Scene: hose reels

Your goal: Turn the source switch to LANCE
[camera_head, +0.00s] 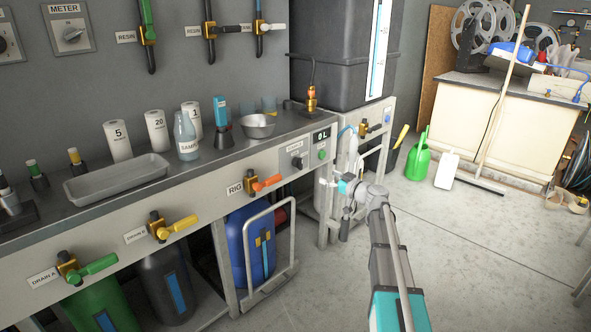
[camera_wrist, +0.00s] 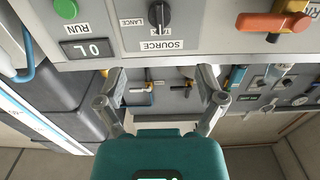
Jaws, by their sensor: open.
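The source switch (camera_head: 297,162) is a black rotary knob on the grey panel at the right end of the bench front. The wrist view, which is upside down, shows its knob (camera_wrist: 159,15) with a pale pointer line running roughly up and down the picture. The word LANCE is printed to the left of the knob there, and SOURCE below it. A second position label is partly hidden by the knob. My gripper (camera_head: 335,184) is in front of the panel, right of the switch. In the wrist view my gripper (camera_wrist: 161,85) is open and empty, apart from the knob.
The green RUN button (camera_wrist: 66,8) and the display (camera_wrist: 88,49) reading 0 L are beside the switch. The orange RIG valve lever (camera_head: 266,182) sticks out on its other side. A blue drum (camera_head: 243,245) and metal frame stand below. The floor at right is mostly clear.

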